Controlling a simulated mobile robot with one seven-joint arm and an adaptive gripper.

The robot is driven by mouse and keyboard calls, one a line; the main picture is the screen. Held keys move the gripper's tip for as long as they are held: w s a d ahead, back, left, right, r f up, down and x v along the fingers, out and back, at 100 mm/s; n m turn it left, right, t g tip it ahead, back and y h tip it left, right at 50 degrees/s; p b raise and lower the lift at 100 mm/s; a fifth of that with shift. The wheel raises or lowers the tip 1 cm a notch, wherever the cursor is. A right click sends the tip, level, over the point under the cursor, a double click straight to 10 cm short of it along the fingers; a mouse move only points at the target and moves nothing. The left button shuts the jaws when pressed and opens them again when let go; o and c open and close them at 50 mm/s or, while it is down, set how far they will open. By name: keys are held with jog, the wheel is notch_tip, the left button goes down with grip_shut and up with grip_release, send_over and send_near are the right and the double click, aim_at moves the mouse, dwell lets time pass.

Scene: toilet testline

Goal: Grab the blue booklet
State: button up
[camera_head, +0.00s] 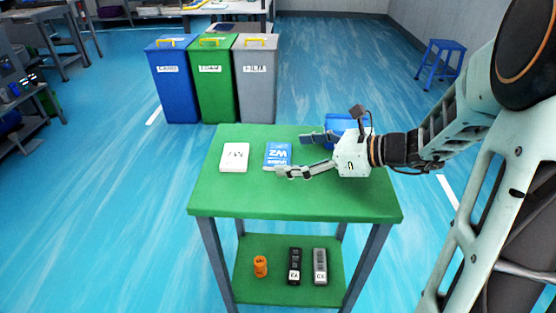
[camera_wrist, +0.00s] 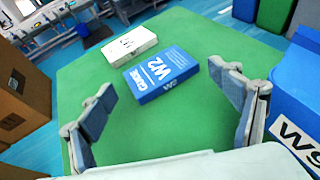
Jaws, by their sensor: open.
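The blue booklet (camera_head: 277,154) lies flat on the green tabletop, with white lettering on its cover. In the wrist view the blue booklet (camera_wrist: 161,75) lies beyond the fingertips, between their lines. My gripper (camera_head: 294,154) reaches in from the right, with its open fingers pointing left toward the booklet. In the wrist view the two fingers of my gripper (camera_wrist: 163,84) are spread wide, with nothing between them. One fingertip is close to the booklet's near edge in the head view; I cannot tell if it touches.
A white booklet (camera_head: 235,157) lies left of the blue one on the green table (camera_head: 230,200). A blue box (camera_head: 341,124) stands behind my gripper. The lower shelf holds an orange item (camera_head: 260,266), a black item (camera_head: 295,266) and a grey item (camera_head: 320,266). Bins (camera_head: 213,80) stand behind.

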jog(key=shift+x, duration=1.05)
jog(key=c, duration=1)
jog(key=shift+r, duration=0.1)
